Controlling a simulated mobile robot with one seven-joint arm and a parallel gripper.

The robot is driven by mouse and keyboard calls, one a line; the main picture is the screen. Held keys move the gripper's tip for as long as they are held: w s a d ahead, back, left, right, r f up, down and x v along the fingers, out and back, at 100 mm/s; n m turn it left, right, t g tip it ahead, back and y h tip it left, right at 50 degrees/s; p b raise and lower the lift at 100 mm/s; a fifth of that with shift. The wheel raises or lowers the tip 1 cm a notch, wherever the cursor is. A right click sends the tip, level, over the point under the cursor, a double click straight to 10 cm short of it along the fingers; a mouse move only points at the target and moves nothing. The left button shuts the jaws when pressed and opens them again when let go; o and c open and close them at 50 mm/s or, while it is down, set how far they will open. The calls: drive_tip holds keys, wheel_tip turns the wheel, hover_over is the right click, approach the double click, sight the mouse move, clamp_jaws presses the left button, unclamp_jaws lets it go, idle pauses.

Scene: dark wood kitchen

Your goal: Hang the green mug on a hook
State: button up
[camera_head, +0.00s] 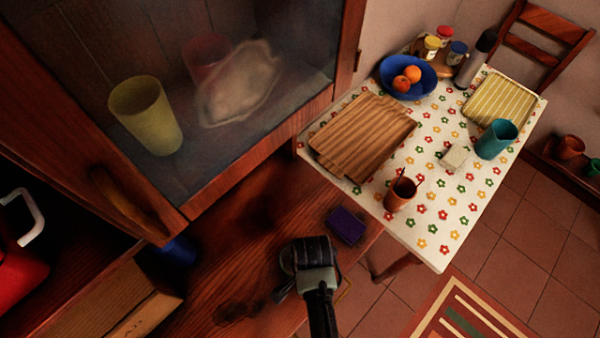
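I cannot pick out a green mug for certain, and no hook shows. A teal cup (497,139) stands on the right side of the table, with no handle that I can make out. A small green pot or cup (594,167) is cut off at the right edge, on a low shelf. My gripper (292,285) is over the wooden counter, at the bottom middle, well apart from both. Its fingers are dark and mostly hidden by my wrist, so I cannot tell whether they are open.
A purple block (346,226) lies on the counter near my gripper. The table (430,222) holds a brown ribbed board (362,135), an orange-brown cup (400,194) and a blue fruit bowl (408,78). A glass-fronted cabinet (255,150) overhangs the left. Tiled floor is right.

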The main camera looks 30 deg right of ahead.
clamp_jaws()
drive_tip(key=shift+r, duration=0.1)
idle(1.1)
